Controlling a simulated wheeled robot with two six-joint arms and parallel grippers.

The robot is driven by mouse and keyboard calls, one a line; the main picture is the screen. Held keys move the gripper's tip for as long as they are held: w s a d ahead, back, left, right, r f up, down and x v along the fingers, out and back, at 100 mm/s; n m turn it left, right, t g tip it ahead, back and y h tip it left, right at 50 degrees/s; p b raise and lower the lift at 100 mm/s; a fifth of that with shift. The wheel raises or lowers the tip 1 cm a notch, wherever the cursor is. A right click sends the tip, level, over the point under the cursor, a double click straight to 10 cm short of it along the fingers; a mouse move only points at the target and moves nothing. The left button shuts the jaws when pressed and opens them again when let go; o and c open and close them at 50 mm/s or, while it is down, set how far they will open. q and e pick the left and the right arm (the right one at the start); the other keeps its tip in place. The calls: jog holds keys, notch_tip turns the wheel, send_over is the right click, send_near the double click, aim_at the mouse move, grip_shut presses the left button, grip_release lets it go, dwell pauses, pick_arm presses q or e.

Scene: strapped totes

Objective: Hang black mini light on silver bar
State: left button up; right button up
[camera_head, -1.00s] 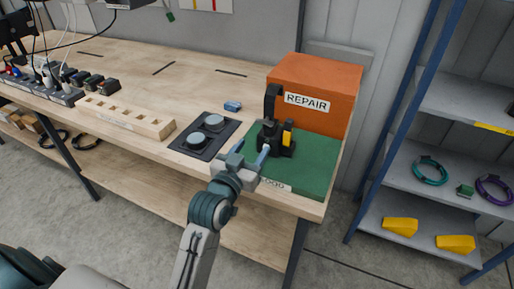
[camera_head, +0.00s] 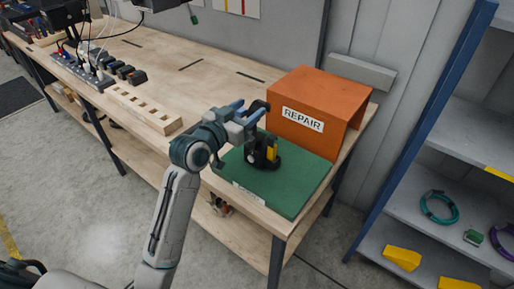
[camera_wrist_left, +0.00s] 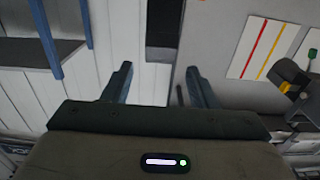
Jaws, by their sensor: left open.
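The black mini light (camera_head: 258,157) with a yellow part stands on a green mat (camera_head: 296,197) at the bench's near right corner. My left gripper (camera_head: 250,112) is open beside and above its base, covering some of its upper part in the head view. In the left wrist view, the two blue fingers (camera_wrist_left: 158,86) are spread with nothing clearly gripped between them. A dark upright shape shows beyond them; I cannot tell what it is. I cannot make out a silver bar with certainty. My right gripper is not in view.
An orange REPAIR box (camera_head: 312,105) stands right behind the light. A slotted wooden block (camera_head: 145,110) and black adapters (camera_head: 125,74) are further left on the bench (camera_head: 165,60). A blue-framed shelf (camera_head: 420,120) stands to the right. The bench's middle is mostly clear.

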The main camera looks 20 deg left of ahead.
aim_at(259, 104)
pick_arm(q)
jog(key=shift+w+d, duration=0.25)
jog(key=shift+w, duration=0.25)
jog(key=shift+w+d, duration=0.2)
jog(key=shift+w, duration=0.05)
jog(key=p+x, duration=0.2)
jog(key=x, duration=0.2)
jog(key=shift+w+f+p, duration=0.1)
jog(key=shift+w+p, duration=0.05)
jog(key=shift+p, duration=0.25)
jog(key=shift+w+d+f, duration=0.1)
jog(key=shift+w+f, duration=0.1)
jog(key=shift+w, duration=0.2)
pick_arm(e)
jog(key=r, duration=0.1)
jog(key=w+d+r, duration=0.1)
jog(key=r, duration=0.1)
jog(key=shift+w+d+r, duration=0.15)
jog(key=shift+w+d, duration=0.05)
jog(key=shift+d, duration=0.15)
pick_arm(q)
grip_shut()
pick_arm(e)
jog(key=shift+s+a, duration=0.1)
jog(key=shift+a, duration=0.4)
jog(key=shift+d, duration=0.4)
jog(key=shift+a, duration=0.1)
